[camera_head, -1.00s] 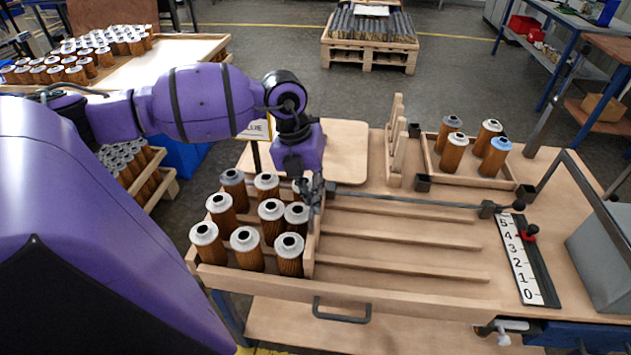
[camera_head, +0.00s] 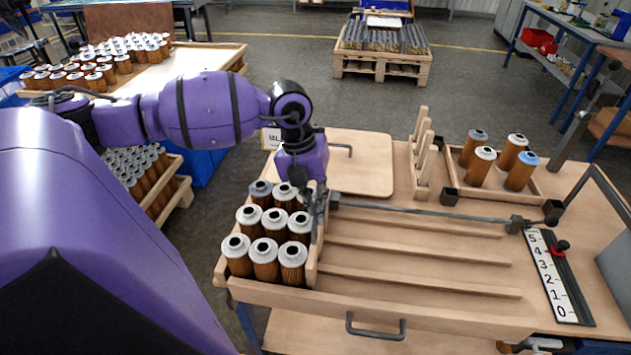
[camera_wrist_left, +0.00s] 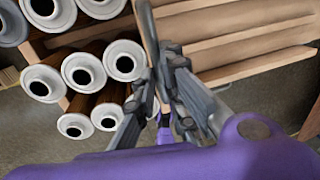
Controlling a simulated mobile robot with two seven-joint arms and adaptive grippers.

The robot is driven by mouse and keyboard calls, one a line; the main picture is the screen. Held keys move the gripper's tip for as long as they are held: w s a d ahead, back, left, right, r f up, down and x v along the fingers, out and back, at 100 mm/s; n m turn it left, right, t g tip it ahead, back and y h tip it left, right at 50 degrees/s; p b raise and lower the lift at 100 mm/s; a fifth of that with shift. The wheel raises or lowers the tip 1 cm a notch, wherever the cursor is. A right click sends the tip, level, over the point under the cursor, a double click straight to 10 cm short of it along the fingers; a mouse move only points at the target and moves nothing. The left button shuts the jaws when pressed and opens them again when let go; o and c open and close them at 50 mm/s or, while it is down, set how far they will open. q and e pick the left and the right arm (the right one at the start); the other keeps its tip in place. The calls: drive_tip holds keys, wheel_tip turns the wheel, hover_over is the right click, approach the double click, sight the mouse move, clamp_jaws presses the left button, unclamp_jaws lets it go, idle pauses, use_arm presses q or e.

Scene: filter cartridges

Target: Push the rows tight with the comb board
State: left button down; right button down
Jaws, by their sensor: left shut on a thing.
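My left gripper (camera_head: 314,204) is shut on the comb board (camera_head: 312,268), an upright wooden board across the left part of the lane tray (camera_head: 400,312). In the left wrist view, the gripper (camera_wrist_left: 158,85) pinches the board between its grey fingers. Several brown filter cartridges (camera_head: 265,262) with pale ring tops stand in three rows between the tray's left end and the board. They stand close together, and the right-hand ones are at the board. In the wrist view, their tops (camera_wrist_left: 82,72) lie left of the board. The far row is partly hidden by my gripper. My right gripper is not in view.
The ribbed lanes (camera_head: 420,255) right of the board are empty. A metal rod (camera_head: 420,210) runs along the far side. A small tray of cartridges (camera_head: 482,165) and upright wooden slats (camera_head: 422,150) stand behind.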

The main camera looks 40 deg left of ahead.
use_arm(q)
drive_tip(key=c, duration=1.8)
unclamp_jaws()
drive_tip(key=shift+c, duration=0.2)
drive_tip(key=shift+r, duration=0.15)
wheel_tip(320, 180, up, 12)
drive_tip(key=s+a, duration=0.1)
drive_tip(key=a, duration=0.1)
drive_tip(key=shift+s+f, duration=0.15)
drive_tip(key=shift+f, duration=0.05)
drive_tip(key=shift+s+f, duration=0.1)
